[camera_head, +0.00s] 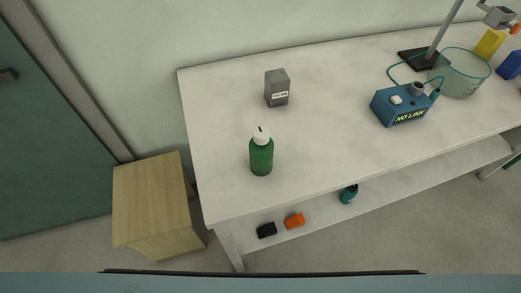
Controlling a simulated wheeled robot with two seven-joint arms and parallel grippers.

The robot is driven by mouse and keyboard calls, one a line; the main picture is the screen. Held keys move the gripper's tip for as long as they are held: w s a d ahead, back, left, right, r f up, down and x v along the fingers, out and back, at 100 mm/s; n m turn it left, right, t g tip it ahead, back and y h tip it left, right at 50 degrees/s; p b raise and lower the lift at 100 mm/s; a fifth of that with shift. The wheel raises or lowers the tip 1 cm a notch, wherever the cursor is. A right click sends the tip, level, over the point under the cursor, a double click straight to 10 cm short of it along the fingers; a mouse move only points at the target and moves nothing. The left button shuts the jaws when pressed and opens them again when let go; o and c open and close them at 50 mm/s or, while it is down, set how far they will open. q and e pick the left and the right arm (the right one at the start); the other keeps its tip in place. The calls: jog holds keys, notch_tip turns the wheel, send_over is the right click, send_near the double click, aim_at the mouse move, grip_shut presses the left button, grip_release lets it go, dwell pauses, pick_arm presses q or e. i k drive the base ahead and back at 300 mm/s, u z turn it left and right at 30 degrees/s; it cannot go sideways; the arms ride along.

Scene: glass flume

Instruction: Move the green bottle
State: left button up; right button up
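The green bottle (261,157) with a white cap and dark tip stands upright on the white table (330,130), left of its middle and near the front edge. Nothing touches it. Neither of my grippers shows in the head view.
A grey box (277,88) stands behind the bottle. A blue device (403,104) reading "NO LINK", a clear container (462,74) and a stand are at the right. A lower shelf holds black, orange and teal items. A wooden box (155,205) stands left of the table.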

aim_at(262, 157)
jog(key=k, duration=1)
jog(key=u, duration=1.85)
jog(key=i, duration=1.25)
jog(key=z, duration=2)
